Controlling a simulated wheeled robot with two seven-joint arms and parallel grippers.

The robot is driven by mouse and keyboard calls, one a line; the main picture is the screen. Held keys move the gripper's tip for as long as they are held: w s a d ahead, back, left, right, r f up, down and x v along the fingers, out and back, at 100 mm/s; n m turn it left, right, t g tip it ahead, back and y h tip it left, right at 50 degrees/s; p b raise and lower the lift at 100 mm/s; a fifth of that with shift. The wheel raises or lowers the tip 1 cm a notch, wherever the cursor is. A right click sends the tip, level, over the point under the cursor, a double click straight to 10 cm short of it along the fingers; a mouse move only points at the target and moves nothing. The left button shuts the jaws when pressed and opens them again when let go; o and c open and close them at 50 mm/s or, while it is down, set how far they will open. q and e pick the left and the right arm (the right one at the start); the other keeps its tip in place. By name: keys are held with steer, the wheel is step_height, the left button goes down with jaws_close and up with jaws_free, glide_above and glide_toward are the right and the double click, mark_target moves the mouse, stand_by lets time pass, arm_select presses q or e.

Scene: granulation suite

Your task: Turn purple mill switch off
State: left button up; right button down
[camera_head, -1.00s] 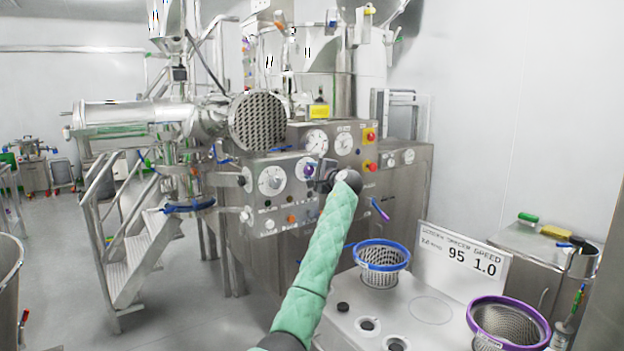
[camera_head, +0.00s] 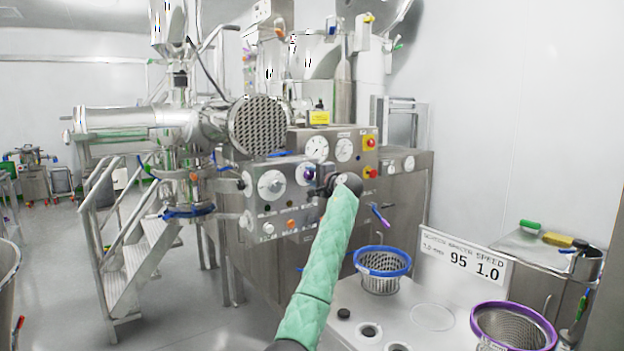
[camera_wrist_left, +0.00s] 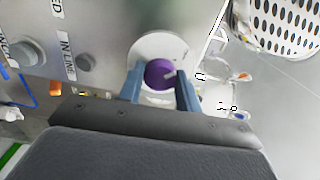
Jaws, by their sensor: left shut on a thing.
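The purple mill switch (camera_wrist_left: 159,73) is a round knob with a pale pointer mark on a white dial plate (camera_wrist_left: 160,47). In the left wrist view it sits between the two blue-grey fingers of my left gripper (camera_wrist_left: 160,87), which is shut on it. In the head view the purple switch (camera_head: 309,174) shows just left of my left gripper (camera_head: 321,178), on the steel control panel (camera_head: 253,221). The dark wrist hides part of the panel there. My right gripper is not in view.
A white dial knob (camera_head: 271,184) is left of the switch. A blue-rimmed sieve basket (camera_head: 383,261), a purple-rimmed one (camera_head: 513,325) and a sign (camera_head: 462,258) are at the lower right. Steel stairs (camera_head: 125,262) stand left.

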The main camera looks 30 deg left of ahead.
arm_select(q)
steer(key=shift+f, duration=0.25)
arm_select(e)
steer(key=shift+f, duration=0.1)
arm_select(q)
steer(key=o, duration=0.9)
steer(key=shift+c, duration=0.2)
steer(key=shift+o, duration=0.7)
steer(key=shift+r, duration=0.15)
steer(key=shift+s+d, duration=0.1)
steer(key=shift+d, duration=0.2)
steer(key=b+v, duration=0.2)
steer(key=v, duration=0.5)
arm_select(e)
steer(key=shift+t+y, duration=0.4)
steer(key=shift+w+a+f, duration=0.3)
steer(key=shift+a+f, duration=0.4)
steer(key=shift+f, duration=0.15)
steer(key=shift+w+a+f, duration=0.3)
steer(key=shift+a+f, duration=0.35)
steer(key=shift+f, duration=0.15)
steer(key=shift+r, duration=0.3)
